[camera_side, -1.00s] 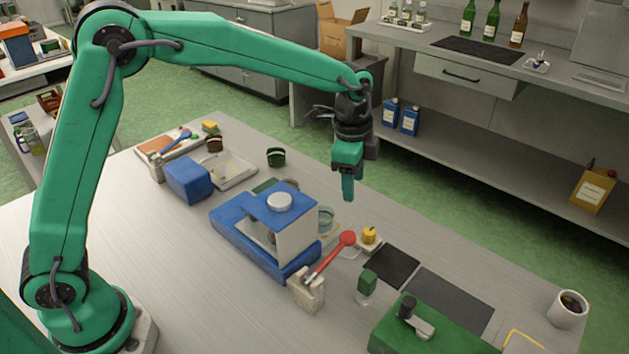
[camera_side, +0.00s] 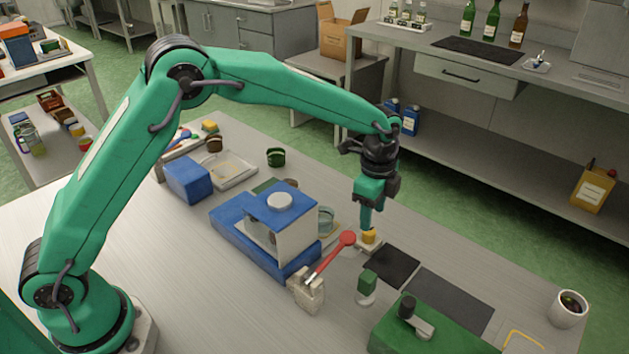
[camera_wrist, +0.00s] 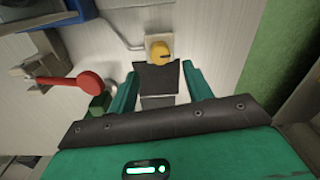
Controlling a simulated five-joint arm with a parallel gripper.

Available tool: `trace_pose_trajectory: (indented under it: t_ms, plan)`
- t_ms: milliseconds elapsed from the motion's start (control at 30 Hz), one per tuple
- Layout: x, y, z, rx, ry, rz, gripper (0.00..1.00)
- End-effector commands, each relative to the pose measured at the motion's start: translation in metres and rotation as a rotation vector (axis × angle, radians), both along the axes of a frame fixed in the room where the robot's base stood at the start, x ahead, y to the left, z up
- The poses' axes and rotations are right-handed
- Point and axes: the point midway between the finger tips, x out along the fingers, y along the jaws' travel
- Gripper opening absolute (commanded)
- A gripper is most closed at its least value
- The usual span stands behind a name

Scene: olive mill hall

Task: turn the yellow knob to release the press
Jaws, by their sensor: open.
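The yellow knob (camera_side: 369,236) sits on a small pale base on the grey table, right of the blue press (camera_side: 268,225). It also shows in the wrist view (camera_wrist: 159,50), at the top centre with a dark mark on its face. My gripper (camera_side: 366,222) points down just above the knob in the side view. In the wrist view my gripper (camera_wrist: 158,82) has its two green fingers spread apart with nothing between them, and the knob lies beyond their tips. Whether a finger touches the knob cannot be told.
A red-headed lever (camera_side: 328,257) on a pale block stands left of the knob. A green-topped piece (camera_side: 367,287) stands in front. Dark mats (camera_side: 437,300) and a green box (camera_side: 425,335) lie to the right, with a white cup (camera_side: 567,309) farther right.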

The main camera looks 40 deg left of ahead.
Motion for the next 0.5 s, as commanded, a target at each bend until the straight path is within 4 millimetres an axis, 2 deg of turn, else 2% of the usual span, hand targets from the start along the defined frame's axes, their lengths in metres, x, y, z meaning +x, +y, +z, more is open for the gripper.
trace_pose_trajectory:
  t_ms: [300, 500]
  plan:
    - [0.001, 0.001, -0.039, 0.001, 0.002, 0.001, 0.5]
    - [0.001, 0.001, -0.054, 0.0, 0.0, 0.001, 0.5]
